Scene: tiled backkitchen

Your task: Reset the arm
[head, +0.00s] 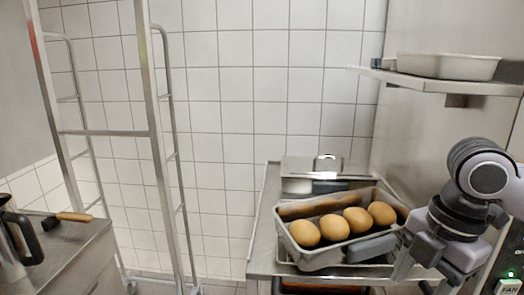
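My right arm comes in from the right edge, and its gripper (424,274) points down at the right end of a grey metal pan (284,238). Its two fingers look spread apart with nothing visible between them. The near finger tips run close to the pan's right side; I cannot tell whether they touch it. The pan holds several round brown rolls or eggs (333,227) in a row. My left gripper is not in view.
The pan sits on a steel counter (262,235) with a boxy metal appliance (310,166) behind it. A wall shelf (440,84) holding a light tray (448,66) is above my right arm. A tall metal rack (152,110) stands left.

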